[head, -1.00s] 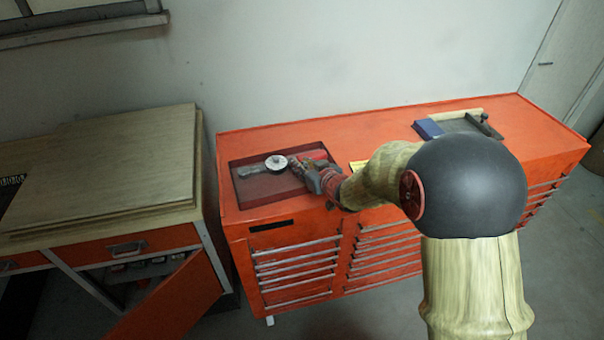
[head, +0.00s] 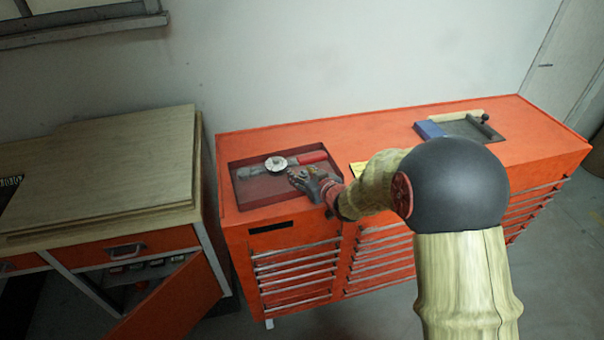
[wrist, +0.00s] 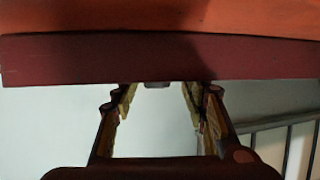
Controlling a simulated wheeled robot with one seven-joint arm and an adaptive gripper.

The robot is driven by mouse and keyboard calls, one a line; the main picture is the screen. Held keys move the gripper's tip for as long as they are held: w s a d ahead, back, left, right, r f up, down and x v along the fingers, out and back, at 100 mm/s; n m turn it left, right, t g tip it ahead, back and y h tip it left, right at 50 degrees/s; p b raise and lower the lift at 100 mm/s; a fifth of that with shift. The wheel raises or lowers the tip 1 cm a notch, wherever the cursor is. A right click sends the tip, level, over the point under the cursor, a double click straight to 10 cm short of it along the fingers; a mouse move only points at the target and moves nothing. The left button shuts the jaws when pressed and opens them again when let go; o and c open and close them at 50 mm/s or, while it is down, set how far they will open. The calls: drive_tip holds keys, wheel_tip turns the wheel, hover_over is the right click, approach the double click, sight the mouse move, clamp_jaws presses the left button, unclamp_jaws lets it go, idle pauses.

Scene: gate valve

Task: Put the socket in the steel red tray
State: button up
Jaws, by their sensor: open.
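I cannot tell whether that end piece is the socket; no separate socket is clear. My gripper (head: 293,176) is at the tray's front right part, in front of the tool and apart from its handle. In the wrist view my gripper (wrist: 158,92) has its fingers spread, with nothing clearly held between them.
The orange cabinet (head: 370,135) has a blue box (head: 428,129) and a grey tray (head: 468,127) at its right end. The cabinet's middle back is clear.

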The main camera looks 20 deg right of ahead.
drive_tip(key=shift+r, duration=0.1)
drive_tip(key=shift+s+r, duration=0.15)
drive_tip(key=p+v, duration=0.2)
drive_tip(key=v, duration=0.9)
drive_tip(key=shift+s+d+r+p, duration=0.15)
drive_tip(key=shift+s+d+p, duration=0.1)
drive_tip(key=shift+p, duration=0.15)
drive_tip(key=s+d+r+m+g+h, duration=0.2)
drive_tip(key=s+d+r+h, duration=0.2)
drive_tip(key=s+r, duration=0.4)
drive_tip(key=s+a+r+g, duration=0.2)
drive_tip(key=s+a, duration=0.1)
drive_tip(key=s, duration=0.7)
drive_tip(key=s+a+r+g+y, duration=0.1)
drive_tip(key=s+a+r+g, duration=0.2)
drive_tip(key=s, duration=0.8)
drive_tip(key=shift+a+r+m+g, duration=0.15)
drive_tip(key=shift+a+m+g, duration=0.15)
drive_tip(key=shift+m, duration=0.1)
drive_tip(key=shift+s, duration=0.1)
